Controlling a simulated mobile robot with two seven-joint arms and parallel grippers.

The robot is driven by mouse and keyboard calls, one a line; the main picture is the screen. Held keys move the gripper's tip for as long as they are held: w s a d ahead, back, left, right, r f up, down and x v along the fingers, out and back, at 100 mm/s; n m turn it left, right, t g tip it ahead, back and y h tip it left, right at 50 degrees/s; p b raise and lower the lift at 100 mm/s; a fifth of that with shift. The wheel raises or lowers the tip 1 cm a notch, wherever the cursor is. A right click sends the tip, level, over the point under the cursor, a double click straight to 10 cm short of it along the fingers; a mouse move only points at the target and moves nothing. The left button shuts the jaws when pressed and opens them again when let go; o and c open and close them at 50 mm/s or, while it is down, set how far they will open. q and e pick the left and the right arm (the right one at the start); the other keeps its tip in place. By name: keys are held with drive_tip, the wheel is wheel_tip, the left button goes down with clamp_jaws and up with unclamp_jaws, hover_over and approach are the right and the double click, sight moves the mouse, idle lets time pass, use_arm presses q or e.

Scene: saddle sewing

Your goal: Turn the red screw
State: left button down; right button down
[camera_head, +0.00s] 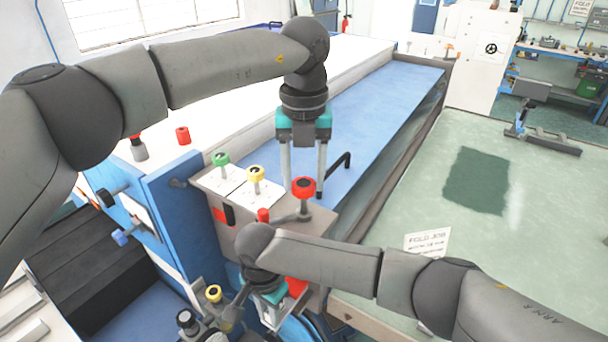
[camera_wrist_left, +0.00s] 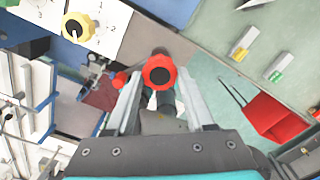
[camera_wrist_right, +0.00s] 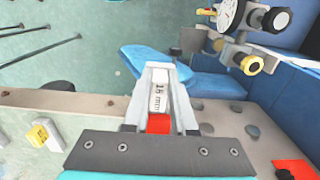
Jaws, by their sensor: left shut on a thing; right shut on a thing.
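The red screw (camera_head: 303,187) is a round red knob on a metal stem, at the right end of the control panel. In the left wrist view the red screw (camera_wrist_left: 159,71) sits between the fingers. My left gripper (camera_head: 305,196) points down from above, shut on the knob, one finger on each side. My right gripper (camera_head: 271,318) is low in front of the panel, partly hidden by its own wrist. In the right wrist view it is shut on a white block marked 18 mm (camera_wrist_right: 159,98) with a red end.
A green knob (camera_head: 221,159) and a yellow knob (camera_head: 256,173) stand left of the red screw. A small red knob (camera_head: 263,215) is close to its front. A black bent handle (camera_head: 337,172) is just right of my left fingers. Gauges and fittings (camera_head: 200,320) lie beside my right gripper.

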use_arm(q)
drive_tip(key=m, duration=0.7)
drive_tip(key=shift+a, duration=0.15)
drive_tip(key=m, duration=0.6)
drive_tip(key=shift+m, duration=0.4)
drive_tip(key=m, duration=0.6)
drive_tip(key=shift+w, duration=0.1)
drive_tip(key=m, duration=0.6)
drive_tip(key=shift+m, duration=0.4)
drive_tip(key=shift+c, duration=1.3)
unclamp_jaws()
wheel_tip(320, 180, up, 12)
